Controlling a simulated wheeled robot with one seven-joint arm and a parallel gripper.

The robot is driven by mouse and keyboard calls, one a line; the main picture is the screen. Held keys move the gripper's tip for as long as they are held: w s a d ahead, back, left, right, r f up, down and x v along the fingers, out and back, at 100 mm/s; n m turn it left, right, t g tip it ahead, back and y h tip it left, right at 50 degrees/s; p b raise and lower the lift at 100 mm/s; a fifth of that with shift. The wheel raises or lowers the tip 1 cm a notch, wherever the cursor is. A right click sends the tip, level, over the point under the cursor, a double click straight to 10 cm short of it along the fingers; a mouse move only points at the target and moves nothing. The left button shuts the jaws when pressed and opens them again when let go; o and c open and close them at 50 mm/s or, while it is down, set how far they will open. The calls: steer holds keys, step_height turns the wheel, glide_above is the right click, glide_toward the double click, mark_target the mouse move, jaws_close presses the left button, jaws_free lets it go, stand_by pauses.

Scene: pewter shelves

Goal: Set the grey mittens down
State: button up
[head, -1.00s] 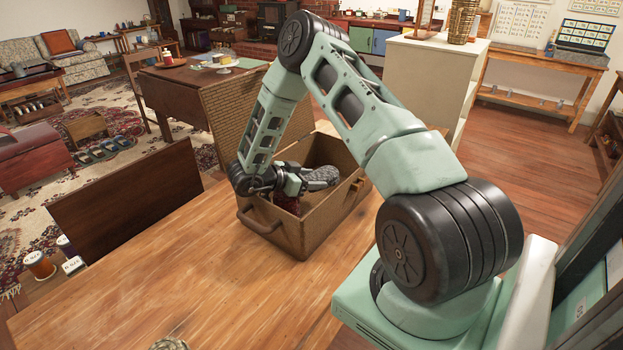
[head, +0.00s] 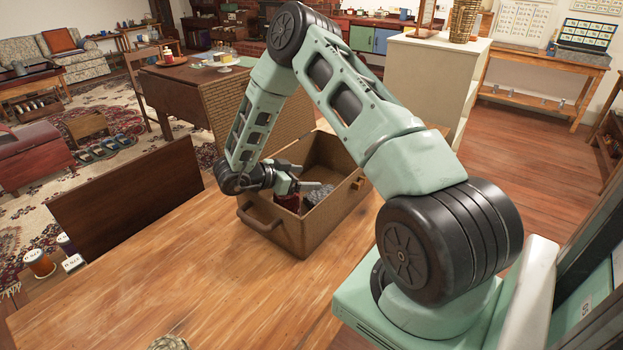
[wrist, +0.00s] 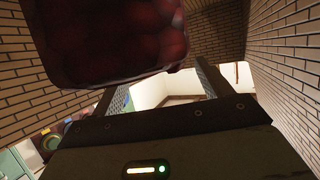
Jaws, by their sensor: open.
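The grey mittens (head: 317,193) lie inside the open wicker case (head: 322,224) on the wooden table, partly hidden by my gripper. My gripper (head: 314,177) is open over the case, above and just beside the mittens, with nothing between its fingers. In the wrist view my gripper (wrist: 160,95) also shows its two fingers spread apart with nothing between them. The mittens are not clearly seen in the wrist view.
A dark red item (head: 287,203) sits in the case beside the mittens; a dark red netted bundle (wrist: 110,40) looms close in the wrist view. The case's lid stands raised behind my arm.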

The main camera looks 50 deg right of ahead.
steer(key=shift+r+v, duration=0.2)
steer(key=shift+v, duration=1.85)
steer(key=shift+d, duration=0.1)
